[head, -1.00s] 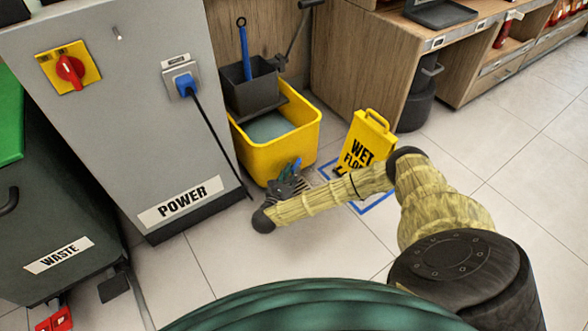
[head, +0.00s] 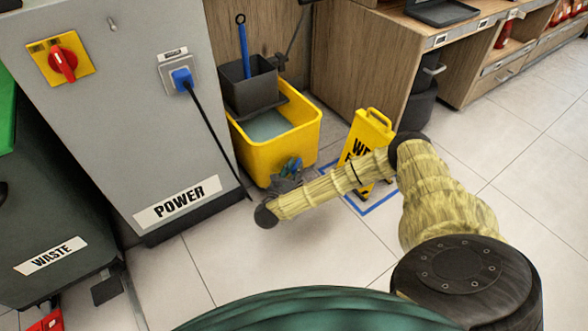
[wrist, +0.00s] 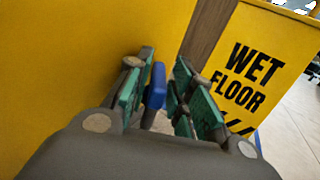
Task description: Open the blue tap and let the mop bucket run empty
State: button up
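The yellow mop bucket (head: 257,156) stands on the floor beside the grey power cabinet, with grey-blue water (head: 264,126) in it. In the wrist view the bucket's yellow wall (wrist: 60,70) fills the left side. The blue tap (wrist: 155,86) sits between my gripper's green-padded fingers, close to the left finger. A gap shows between the tap and the right finger. My gripper (wrist: 162,88) is open around the tap. In the head view my gripper (head: 290,170) is low at the bucket's front, largely hidden by my wrist.
The grey power cabinet (head: 120,110) with its black cord stands left of the bucket. A yellow wet floor sign (head: 372,130) stands close on the right; it also shows in the wrist view (wrist: 262,75). A dark waste bin (head: 50,215) is at far left. Tiled floor is clear in front.

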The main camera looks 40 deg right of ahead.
grip_shut()
jog(key=shift+r+n+t, duration=0.1)
jog(key=shift+n+t, duration=0.2)
jog(key=shift+t, duration=0.1)
jog(key=shift+s+d+n+t+y+p, duration=0.1)
jog(key=shift+n+t+y+p, duration=0.35)
jog(key=shift+t+y, duration=0.1)
jog(key=shift+s+d+n+t+y+p, duration=0.1)
jog(key=shift+n+t+y+p, duration=0.2)
jog(key=shift+n+t+y, duration=0.2)
jog(key=shift+s+d+f+n+t+y+b, duration=0.1)
jog(key=shift+d+n+t+y, duration=0.15)
jog(key=shift+n+t+y, duration=1.2)
jog(key=shift+s+d+f+n+t+y+b, duration=0.15)
jog(key=shift+n+t+y, duration=0.35)
jog(key=shift+n+y, duration=1.75)
jog(key=shift+s+d+r+n+t+y+b, duration=0.1)
jog(key=shift+d+n+t+y, duration=0.2)
jog(key=shift+n+t+y, duration=1.55)
jog(key=m+g+y, duration=0.1)
jog(key=y, duration=0.1)
jog(key=shift+m+g+y, duration=0.3)
jog(key=shift+g, duration=0.05)
